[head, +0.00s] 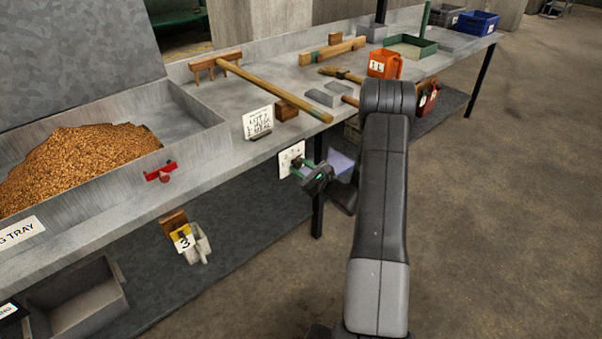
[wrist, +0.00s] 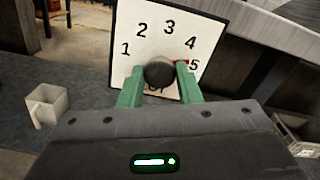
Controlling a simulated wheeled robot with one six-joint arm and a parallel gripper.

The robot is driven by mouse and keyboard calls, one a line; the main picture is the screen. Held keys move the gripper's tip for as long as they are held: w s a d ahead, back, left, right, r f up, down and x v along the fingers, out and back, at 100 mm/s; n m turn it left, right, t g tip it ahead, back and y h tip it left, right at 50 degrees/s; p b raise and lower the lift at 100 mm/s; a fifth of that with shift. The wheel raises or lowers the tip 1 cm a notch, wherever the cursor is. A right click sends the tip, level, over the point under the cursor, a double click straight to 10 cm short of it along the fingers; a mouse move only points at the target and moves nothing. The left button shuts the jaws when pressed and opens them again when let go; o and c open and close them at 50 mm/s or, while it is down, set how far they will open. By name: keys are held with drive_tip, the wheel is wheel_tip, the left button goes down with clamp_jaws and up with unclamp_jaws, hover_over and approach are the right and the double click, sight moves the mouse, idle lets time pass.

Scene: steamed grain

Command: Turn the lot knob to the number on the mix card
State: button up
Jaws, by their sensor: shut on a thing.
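A red mark (wrist: 181,63) beside the knob points toward the 5. My gripper (wrist: 160,80) has its green fingers on either side of the knob and is shut on it. In the head view, my gripper (head: 299,167) is at the dial plate (head: 286,155) on the bench's front edge. The mix card (head: 257,122) stands on the bench above the dial; its handwriting is too small to read surely.
A grain tray (head: 190,107) fills the bench's left part, with a red handle (head: 161,172) in front. A wooden rake (head: 270,83) lies near the card. The floor at right is clear.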

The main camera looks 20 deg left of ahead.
drive_tip(key=n+b, duration=0.3)
drive_tip(key=b, duration=0.2)
drive_tip(key=n+b, duration=0.4)
drive_tip(key=b, duration=0.2)
drive_tip(key=n+b, duration=0.3)
drive_tip(key=b, duration=0.3)
drive_tip(key=shift+f+n, duration=0.25)
drive_tip(key=shift+n, duration=0.15)
drive_tip(key=shift+r+n+b, duration=0.25)
drive_tip(key=shift+n+b, duration=0.45)
drive_tip(key=shift+n, duration=0.8)
drive_tip(key=o, duration=1)
drive_tip(key=shift+c, duration=0.2)
drive_tip(key=shift+d, duration=0.1)
drive_tip(key=p+v, duration=0.3)
drive_tip(key=v, duration=1)
drive_tip(key=shift+s+d, duration=0.2)
drive_tip(key=shift+d, duration=0.1)
